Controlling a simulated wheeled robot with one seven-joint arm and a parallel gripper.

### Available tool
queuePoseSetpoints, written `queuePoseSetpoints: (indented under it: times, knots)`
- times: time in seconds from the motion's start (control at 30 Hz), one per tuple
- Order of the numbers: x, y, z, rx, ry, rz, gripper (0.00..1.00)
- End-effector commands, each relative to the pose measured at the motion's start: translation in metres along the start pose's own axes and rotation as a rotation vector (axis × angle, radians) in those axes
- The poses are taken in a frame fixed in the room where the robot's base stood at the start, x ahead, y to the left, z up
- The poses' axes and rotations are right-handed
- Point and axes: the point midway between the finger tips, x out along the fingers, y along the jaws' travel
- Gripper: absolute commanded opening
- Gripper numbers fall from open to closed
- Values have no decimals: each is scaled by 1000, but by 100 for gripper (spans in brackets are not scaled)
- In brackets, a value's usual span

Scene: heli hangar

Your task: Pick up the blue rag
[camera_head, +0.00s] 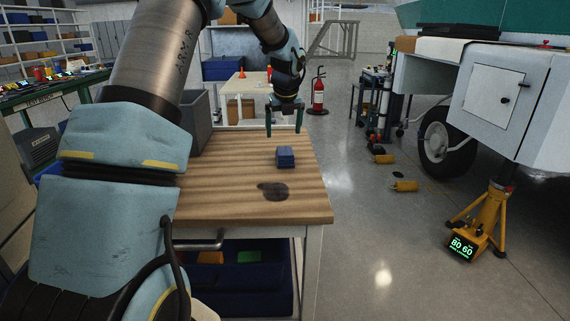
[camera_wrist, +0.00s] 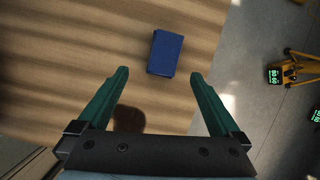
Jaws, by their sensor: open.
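The blue rag (camera_head: 286,157) is a small folded block lying on the wooden tabletop, near its right side. In the wrist view the blue rag (camera_wrist: 165,53) lies ahead of the fingertips, roughly between their lines. My gripper (camera_head: 285,118) is above the far part of the table, beyond the rag in the head view. In the wrist view my gripper (camera_wrist: 159,75) has its two green fingers wide apart with nothing between them. The fingers do not appear to touch the rag.
A dark stain or shadow (camera_head: 273,191) is on the tabletop (camera_head: 225,205) in front of the rag. A grey bin (camera_head: 196,122) stands at the table's left.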

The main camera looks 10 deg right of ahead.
Motion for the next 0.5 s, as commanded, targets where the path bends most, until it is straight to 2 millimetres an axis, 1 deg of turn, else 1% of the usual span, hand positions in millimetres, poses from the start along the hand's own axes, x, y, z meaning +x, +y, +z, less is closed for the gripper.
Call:
queuePoseSetpoints:
  times: [0.03, 0.13, 0.4, 0.5]
  knots:
    - [5, -6, 2, 50, -5, -2, 100]
    - [11, -11, 5, 110, -10, -3, 100]
    - [50, -13, 5, 124, -10, -3, 100]
    - [59, -12, 6, 123, -11, -3, 100]
